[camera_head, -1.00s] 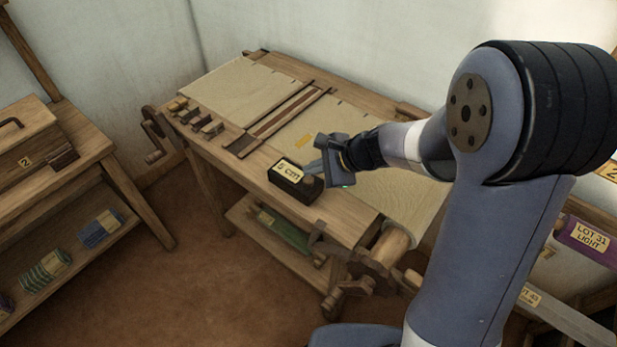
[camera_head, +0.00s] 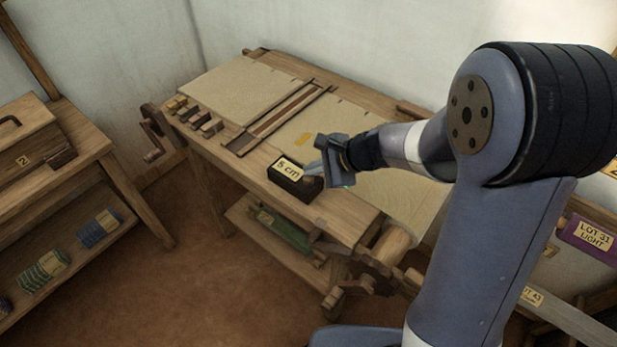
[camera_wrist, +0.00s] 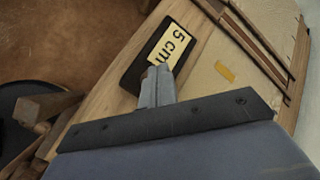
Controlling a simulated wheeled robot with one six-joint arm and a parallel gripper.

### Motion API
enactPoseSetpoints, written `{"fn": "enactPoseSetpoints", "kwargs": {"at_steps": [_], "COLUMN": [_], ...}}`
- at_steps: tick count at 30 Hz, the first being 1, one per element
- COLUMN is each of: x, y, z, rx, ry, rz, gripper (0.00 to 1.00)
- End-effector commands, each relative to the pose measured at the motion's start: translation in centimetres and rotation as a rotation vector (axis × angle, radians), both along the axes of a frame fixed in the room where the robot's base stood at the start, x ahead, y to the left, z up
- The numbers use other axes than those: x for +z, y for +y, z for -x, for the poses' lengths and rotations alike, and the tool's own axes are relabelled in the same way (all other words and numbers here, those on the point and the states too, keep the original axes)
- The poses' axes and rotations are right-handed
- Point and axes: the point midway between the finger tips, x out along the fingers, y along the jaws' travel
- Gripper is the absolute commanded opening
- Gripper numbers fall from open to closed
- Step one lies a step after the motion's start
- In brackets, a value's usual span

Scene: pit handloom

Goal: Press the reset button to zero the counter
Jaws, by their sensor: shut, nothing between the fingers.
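The counter is a small black box (camera_head: 296,188) with a yellow label reading "5 cm" (camera_head: 289,168), sitting on the front edge of the loom's wooden frame. It also shows in the wrist view, with its label (camera_wrist: 170,44) facing the camera. My gripper (camera_head: 314,170) is shut and empty, with its fingertips at the right end of the box. In the wrist view my closed fingers (camera_wrist: 157,86) cover that end of the box. The reset button is hidden or too small to make out, and I cannot tell whether the fingertips touch it.
The loom (camera_head: 345,225) carries cream cloth (camera_head: 395,195) behind the box. Several small blocks (camera_head: 200,122) lie at its far left end. A crank (camera_head: 340,295) juts out at the front right. A wooden bench (camera_head: 75,165) stands at the left, with open floor between.

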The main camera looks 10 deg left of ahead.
Motion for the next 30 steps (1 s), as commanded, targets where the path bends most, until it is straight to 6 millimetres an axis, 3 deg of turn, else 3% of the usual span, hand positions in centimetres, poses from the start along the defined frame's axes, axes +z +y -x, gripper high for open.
{"fn": "enactPoseSetpoints", "kwargs": {"at_steps": [30], "x": [-0.78], "y": [0.00], "z": [-0.01], "rx": [0.000], "ry": [0.000], "rz": [0.000], "gripper": [0.00]}}
